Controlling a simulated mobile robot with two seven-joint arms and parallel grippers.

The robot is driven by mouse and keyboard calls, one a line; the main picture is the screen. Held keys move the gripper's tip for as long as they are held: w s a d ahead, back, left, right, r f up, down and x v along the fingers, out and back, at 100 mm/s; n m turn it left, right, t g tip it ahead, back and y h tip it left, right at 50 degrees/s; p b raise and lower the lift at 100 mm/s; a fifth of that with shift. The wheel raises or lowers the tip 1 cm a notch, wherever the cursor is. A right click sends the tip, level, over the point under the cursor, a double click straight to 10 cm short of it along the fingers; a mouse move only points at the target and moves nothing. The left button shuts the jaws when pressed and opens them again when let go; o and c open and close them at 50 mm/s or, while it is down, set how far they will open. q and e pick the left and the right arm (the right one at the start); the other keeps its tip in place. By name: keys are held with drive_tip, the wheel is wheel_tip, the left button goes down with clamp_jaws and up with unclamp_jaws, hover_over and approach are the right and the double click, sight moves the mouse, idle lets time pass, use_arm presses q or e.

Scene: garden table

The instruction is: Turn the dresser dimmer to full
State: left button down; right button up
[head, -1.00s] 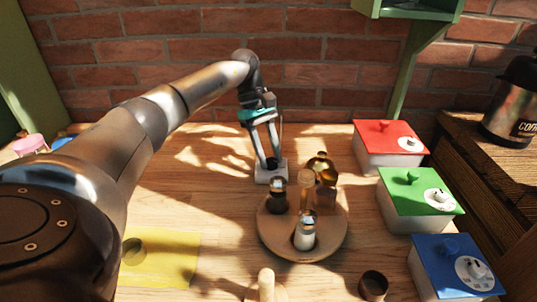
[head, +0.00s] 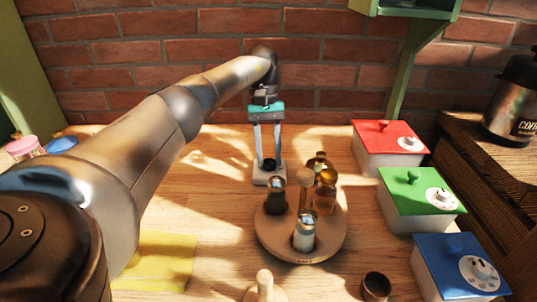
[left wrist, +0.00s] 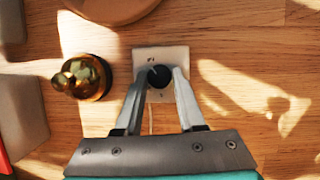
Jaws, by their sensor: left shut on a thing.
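The dimmer is a small pale plate (head: 269,181) lying on the table near the brick wall, with a round dark knob (left wrist: 159,76) on it. It also shows in the left wrist view (left wrist: 174,53), with tiny marks too small to read. My left gripper (head: 268,160) points down from above, its two fingers closed on either side of the knob. The fingers hide part of the knob, and I cannot read its setting. My right gripper is in no view.
A round wooden tray (head: 275,242) with several shakers and bottles stands just in front of the dimmer. A brass-topped bottle (left wrist: 85,77) is close beside my fingers. Red (head: 378,150), green (head: 402,203) and blue (head: 440,265) lidded boxes stand at the right.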

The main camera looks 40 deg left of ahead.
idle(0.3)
use_arm(q)
drive_tip(key=c, duration=0.5)
unclamp_jaws()
